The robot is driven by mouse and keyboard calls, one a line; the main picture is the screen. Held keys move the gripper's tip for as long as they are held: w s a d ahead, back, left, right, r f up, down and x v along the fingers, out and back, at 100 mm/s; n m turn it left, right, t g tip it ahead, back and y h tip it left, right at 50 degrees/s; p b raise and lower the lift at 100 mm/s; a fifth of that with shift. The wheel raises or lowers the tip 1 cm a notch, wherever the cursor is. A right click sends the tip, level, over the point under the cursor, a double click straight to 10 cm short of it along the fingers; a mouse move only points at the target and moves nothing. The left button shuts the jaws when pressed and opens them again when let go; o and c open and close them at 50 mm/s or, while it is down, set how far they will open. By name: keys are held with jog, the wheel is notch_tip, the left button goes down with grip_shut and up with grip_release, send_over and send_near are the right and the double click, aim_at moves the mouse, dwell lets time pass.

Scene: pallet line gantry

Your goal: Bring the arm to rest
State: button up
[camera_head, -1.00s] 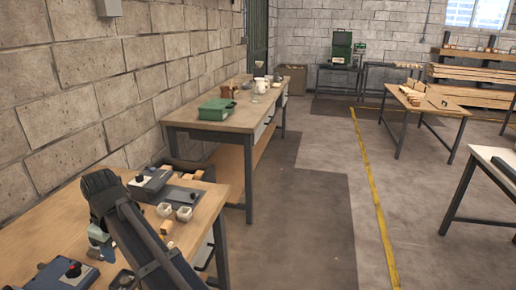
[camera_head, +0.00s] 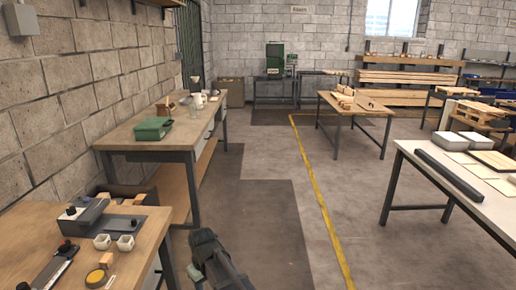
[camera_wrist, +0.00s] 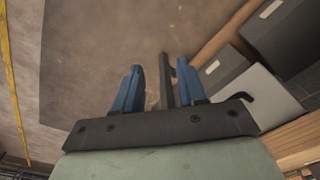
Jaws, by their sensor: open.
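The dark grey floor lies beyond the fingers. In the head view my dark arm (camera_head: 217,262) rises from the bottom edge, to the right of the near workbench (camera_head: 150,225) and over the floor; the fingers cannot be made out there.
The near bench carries a grey device (camera_head: 88,212), two small white cups (camera_head: 125,242) and a yellow-topped round piece (camera_head: 95,277). A farther bench (camera_head: 140,142) holds a green box (camera_head: 153,128). A white table (camera_head: 420,150) stands right. The floor between is clear.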

jog(key=s+d+f+m, duration=0.25)
jog(key=d+f, duration=0.25)
jog(key=d, duration=0.7)
jog(key=s+d+f+m, duration=0.1)
jog(key=d+f+m, duration=0.35)
jog(key=d, duration=0.65)
jog(key=s+d+f+m, duration=0.2)
jog(key=d+f, duration=0.4)
jog(key=d, duration=0.6)
jog(key=s+f+g, duration=0.3)
jog(key=s+f, duration=0.7)
jog(key=s, duration=0.4)
jog(key=s+f+g, duration=0.4)
jog(key=s+f, duration=0.6)
jog(key=s, duration=0.5)
jog(key=shift+s+a+f+h, duration=0.2)
jog(key=shift+h, duration=0.1)
